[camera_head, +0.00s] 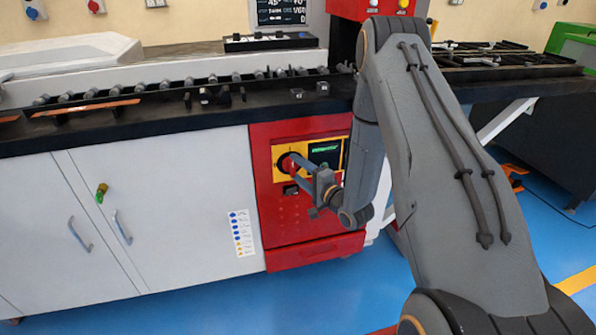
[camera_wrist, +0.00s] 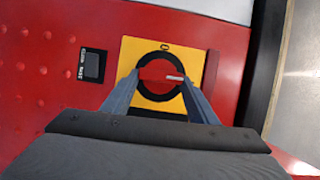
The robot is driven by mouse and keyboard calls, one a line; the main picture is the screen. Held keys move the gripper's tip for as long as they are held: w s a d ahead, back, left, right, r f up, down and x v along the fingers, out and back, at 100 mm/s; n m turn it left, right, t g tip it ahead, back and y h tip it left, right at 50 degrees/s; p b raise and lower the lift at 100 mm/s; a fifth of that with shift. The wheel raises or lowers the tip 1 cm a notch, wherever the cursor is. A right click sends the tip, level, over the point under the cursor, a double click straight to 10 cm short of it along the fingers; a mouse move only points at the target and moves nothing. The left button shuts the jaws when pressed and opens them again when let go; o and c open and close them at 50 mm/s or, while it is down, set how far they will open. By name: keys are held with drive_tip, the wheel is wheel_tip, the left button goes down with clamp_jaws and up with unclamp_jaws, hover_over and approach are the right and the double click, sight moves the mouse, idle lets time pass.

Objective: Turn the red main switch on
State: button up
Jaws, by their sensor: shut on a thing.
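The red main switch (camera_wrist: 158,75) is a red handle on a round black dial, set in a yellow plate (camera_wrist: 133,52). In the wrist view the handle lies crosswise, with a white mark near its right end. My gripper (camera_wrist: 160,78) has one finger at each end of the handle and is shut on it. In the head view the switch's yellow plate (camera_head: 280,153) is on the red cabinet front, and my gripper (camera_head: 293,164) reaches it from the right. The fingers partly hide the dial there.
A small display (camera_head: 325,152) is beside the switch. A black rocker switch (camera_wrist: 92,65) sits on the red panel (camera_wrist: 35,65). White cabinet doors (camera_head: 165,190) stand to the left, and the dark worktop (camera_head: 180,118) runs above. The blue floor (camera_head: 205,308) in front is clear.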

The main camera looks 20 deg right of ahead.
drive_tip(key=shift+f+m, duration=0.1)
drive_tip(key=shift+m, duration=0.2)
drive_tip(key=o, duration=1)
drive_tip(key=shift+o, duration=0.2)
drive_tip(key=shift+s, duration=0.1)
drive_tip(key=v, duration=0.7)
drive_tip(key=shift+s+d+b, duration=0.25)
drive_tip(key=shift+s+b, duration=0.05)
drive_tip(key=shift+b, duration=0.15)
